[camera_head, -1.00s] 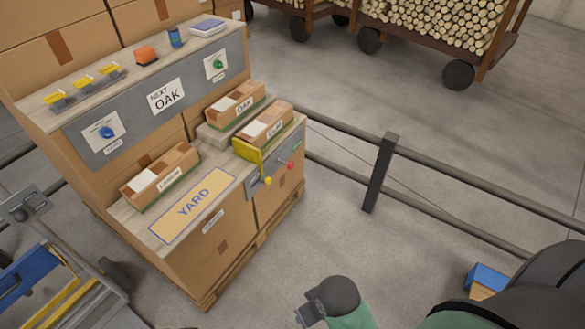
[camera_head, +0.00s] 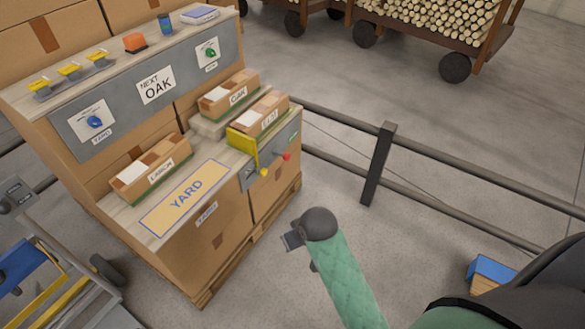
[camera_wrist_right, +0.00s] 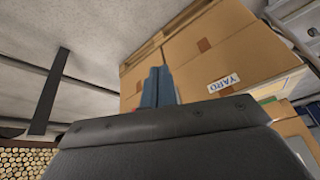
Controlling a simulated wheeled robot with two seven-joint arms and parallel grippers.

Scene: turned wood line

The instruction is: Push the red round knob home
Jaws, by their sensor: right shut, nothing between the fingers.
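The small red round knob (camera_head: 286,157) sticks out from the grey plate (camera_head: 250,176) on the right end of the near bench, below the ELM box. My left gripper is not in view.
A yellow bracket (camera_head: 243,146) stands beside the knobs. Boxes labelled LARCH (camera_head: 150,168), OAK (camera_head: 230,95) and ELM (camera_head: 260,114) sit on the bench. A rail with a dark post (camera_head: 378,163) runs behind to the right. Floor around my right gripper is clear.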

